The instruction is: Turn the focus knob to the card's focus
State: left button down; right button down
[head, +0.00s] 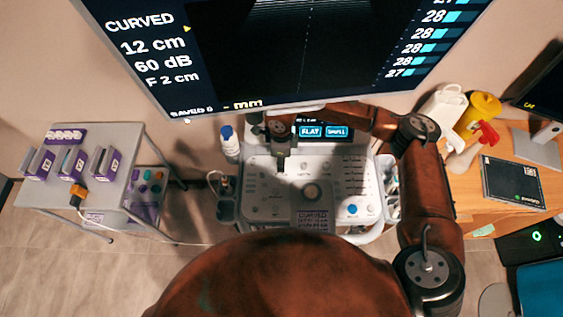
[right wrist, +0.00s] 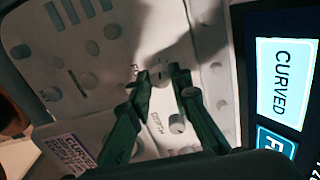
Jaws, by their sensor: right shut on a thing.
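The console panel (head: 275,205) stands under the large screen (head: 290,50). My right gripper (head: 281,166) reaches down onto its upper left part. In the right wrist view my right gripper (right wrist: 162,76) is shut on a small pale round knob (right wrist: 159,73), with one green finger on each side. Its label is mostly hidden. A second knob (right wrist: 177,124) by the word DEPTH sits between the fingers, nearer the camera. The card (head: 312,221) lies at the panel's front and also shows in the right wrist view (right wrist: 68,154); only CURVED is legible. The screen reads CURVED, 12 cm, 60 dB, F 2 cm. My left gripper is not in view.
A small touch display (head: 322,131) with FLAT and SMALL sits behind the panel. A white bottle with a blue cap (head: 230,142) stands left of it. A grey cart (head: 95,165) with probe boxes is at left. A wooden desk (head: 470,195) with bottles is at right.

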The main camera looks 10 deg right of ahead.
jog(key=c, duration=1.8)
grip_release()
jog(key=shift+o, duration=0.2)
jog(key=shift+r, duration=0.1)
notch_tip(320, 180, up, 7)
jog(key=shift+r, duration=0.15)
